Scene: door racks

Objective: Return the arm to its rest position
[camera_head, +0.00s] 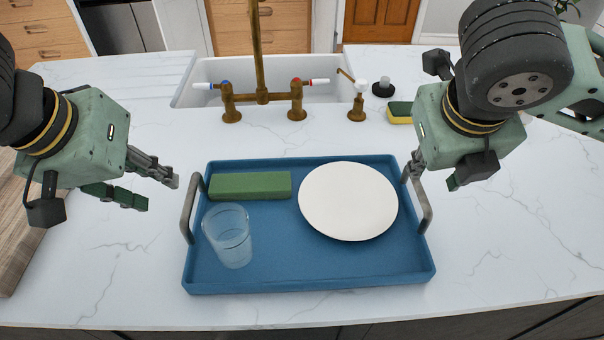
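My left gripper (156,192) is open and empty over the counter, left of the blue tray (300,277) and apart from its left handle (188,210). My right gripper (412,168) is at the far end of the tray's right handle (425,208). Its fingers overlap the handle in view, and I cannot tell whether they grip it. The tray lies flat on the counter. It holds a green block (250,186), a clear glass (230,238) standing upright, and a white round plate (348,201).
Behind the tray are a sink (200,97) with a brass faucet (262,95), a soap dispenser (357,100) and a yellow-green sponge (399,112). A wooden board (15,235) lies at the far left. The white counter (520,250) is clear at the right.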

